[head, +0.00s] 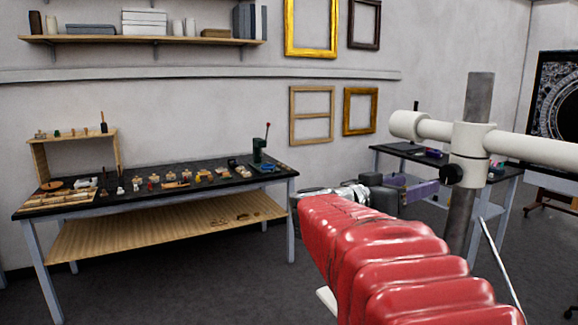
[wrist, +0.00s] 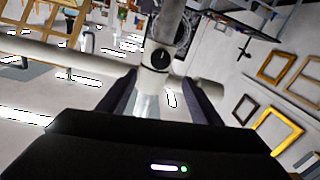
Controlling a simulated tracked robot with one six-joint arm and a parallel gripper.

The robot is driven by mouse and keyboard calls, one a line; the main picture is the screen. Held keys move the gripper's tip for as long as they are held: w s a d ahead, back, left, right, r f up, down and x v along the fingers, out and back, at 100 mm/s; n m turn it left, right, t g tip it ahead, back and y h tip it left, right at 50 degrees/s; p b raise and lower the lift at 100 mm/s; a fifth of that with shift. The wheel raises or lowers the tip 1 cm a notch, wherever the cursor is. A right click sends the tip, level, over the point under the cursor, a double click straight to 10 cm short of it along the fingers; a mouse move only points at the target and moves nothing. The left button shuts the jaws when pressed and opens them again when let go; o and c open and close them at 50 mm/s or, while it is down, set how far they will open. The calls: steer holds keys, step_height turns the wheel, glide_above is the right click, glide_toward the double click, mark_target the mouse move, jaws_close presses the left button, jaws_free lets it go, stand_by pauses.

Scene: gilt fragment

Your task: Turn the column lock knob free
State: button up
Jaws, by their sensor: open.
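The black column lock knob (head: 451,174) sticks out of the left side of a white clamp collar (head: 471,150) on an upright grey column (head: 479,95). A white crossbar (head: 535,150) runs through the collar. My gripper (head: 430,190) is close to the knob, slightly below and left of it in the head view. In the wrist view the knob (wrist: 161,58) faces me with a pale line across it. My gripper (wrist: 160,88) is open, with its two dark fingers either side of the collar below the knob. I see no finger touching the knob.
A workbench (head: 160,180) with small tools and parts stands at the left. A second dark-topped table (head: 390,160) stands behind the column. Picture frames (head: 312,25) hang on the wall. A thin pale rod (head: 500,262) slants down to the right of the column. Grey floor is open between the tables.

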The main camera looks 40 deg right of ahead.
mark_target(448, 175)
steer(key=shift+d, duration=0.1)
steer(key=d, duration=0.4)
steer(key=s+d, duration=0.1)
steer(key=d, duration=0.8)
steer(key=shift+s+d, duration=0.2)
steer(key=shift+d, duration=0.05)
steer(key=shift+c, duration=0.6)
steer(key=c, duration=0.9)
steer(key=shift+c, duration=0.2)
